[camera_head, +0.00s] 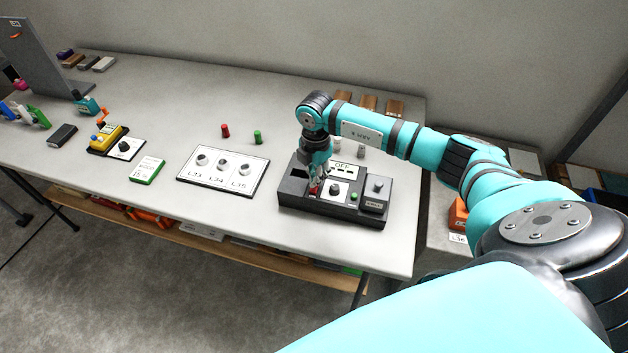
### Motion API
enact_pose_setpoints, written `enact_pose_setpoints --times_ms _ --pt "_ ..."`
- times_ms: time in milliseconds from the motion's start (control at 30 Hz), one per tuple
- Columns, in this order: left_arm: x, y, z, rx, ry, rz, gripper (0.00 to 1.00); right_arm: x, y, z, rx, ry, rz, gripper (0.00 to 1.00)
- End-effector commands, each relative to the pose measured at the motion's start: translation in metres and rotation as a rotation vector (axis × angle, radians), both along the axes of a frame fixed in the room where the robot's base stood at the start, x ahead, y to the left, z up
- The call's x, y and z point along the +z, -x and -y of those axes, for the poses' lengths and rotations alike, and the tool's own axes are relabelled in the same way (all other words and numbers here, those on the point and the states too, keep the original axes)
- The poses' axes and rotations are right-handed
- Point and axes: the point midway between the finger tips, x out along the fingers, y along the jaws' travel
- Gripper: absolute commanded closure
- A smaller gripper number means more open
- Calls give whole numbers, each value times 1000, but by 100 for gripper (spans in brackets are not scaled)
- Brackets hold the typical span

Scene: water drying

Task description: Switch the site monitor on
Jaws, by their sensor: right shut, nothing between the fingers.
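The site monitor seems to be the black box (290,189) on the right part of the table. Its white top panel (345,168) reads OFF and has a round dark knob. A small green button (354,196) and a second dark knob (377,187) on a block sit to the right. My right gripper (316,186) points down over the left part of the box, shut and empty. Its fingertips are at a small red part there; I cannot tell whether they touch it. The gripper hides some of the box. My left gripper is not in view.
A white board (223,173) with several round holders marked L33 to L35 lies to the left. Behind it stand a red peg (225,131) and a green peg (258,137). A yellow device (107,139) is further left.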

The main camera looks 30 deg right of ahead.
Motion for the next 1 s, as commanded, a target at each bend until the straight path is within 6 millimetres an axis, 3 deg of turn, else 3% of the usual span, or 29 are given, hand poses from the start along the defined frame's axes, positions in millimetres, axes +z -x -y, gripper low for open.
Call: enact_pose_setpoints --times_ms 433,1000 --pt "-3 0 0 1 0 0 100 -5 0 0 1 -1 -1 100" --pt "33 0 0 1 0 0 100 40 0 0 0 0 1 100"
